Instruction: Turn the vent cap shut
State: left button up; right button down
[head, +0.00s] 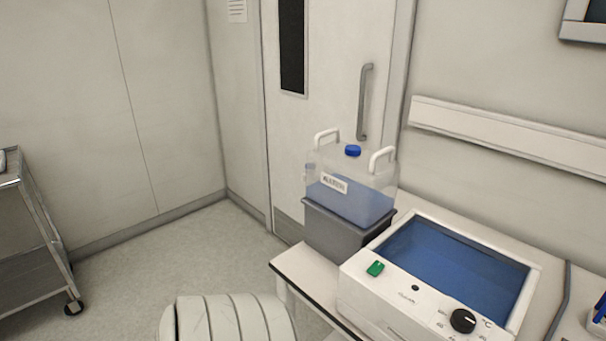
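A translucent carboy (349,194) with bluish liquid, a white label and two white handles stands in the middle of the head view. A blue cap (352,151) sits on its top, between the handles. I cannot tell from here whether this is the vent cap or how far it is turned. Neither of my grippers is in view.
The carboy rests on a grey bin (337,238) beside the bench. A white bath-like device (448,271) with a blue interior, a green switch and a black knob stands on the bench at right. A door (330,60) is behind. A metal cart (32,235) stands at left; open floor lies between.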

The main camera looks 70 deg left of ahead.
aim_at(351, 150)
jog(key=u, duration=1.95)
